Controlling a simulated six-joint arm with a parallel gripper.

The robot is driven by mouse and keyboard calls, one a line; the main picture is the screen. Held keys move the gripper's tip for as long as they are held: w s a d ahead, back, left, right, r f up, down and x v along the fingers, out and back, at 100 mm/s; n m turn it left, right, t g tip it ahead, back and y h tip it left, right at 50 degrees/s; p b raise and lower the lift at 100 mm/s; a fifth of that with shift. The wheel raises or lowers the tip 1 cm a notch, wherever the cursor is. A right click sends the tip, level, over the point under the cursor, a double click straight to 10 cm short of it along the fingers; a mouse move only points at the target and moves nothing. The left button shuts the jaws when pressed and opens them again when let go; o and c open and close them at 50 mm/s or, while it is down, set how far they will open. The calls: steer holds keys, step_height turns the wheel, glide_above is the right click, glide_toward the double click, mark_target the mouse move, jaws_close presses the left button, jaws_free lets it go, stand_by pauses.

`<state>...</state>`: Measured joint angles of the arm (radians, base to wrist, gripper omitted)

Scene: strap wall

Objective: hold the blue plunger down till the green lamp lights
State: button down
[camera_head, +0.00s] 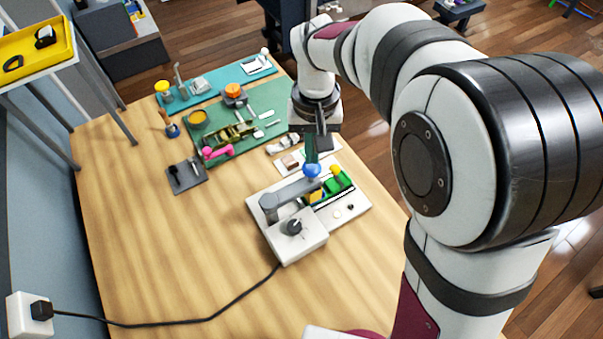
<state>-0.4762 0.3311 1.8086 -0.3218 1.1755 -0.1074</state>
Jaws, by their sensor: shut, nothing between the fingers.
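The blue plunger (312,171) is a round blue knob at the end of the grey arm (290,190) of a white device (293,248) on the wooden table. My gripper (311,158) is shut and points down right over the knob. Its fingertips look to be at the knob's top, but I cannot tell if they touch or press it. Green and yellow parts (338,184) sit beside the knob on the device's base. I cannot make out a lit green lamp; small round spots (337,213) on the base are too small to read.
A black cable (215,317) runs from the device to a wall socket (30,313). Behind stand a green mat (270,101) with a pink-handled tool (217,152), a dark pad (187,179) and a teal mat (210,89).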

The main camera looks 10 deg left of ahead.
mark_target(313, 168)
steer(key=shift+f, duration=2.25)
steer(key=shift+s+d+f, duration=0.1)
steer(key=shift+s+f, duration=0.05)
steer(key=shift+f, duration=0.1)
stand_by(1.6)
stand_by(0.6)
steer(key=shift+r, duration=3.65)
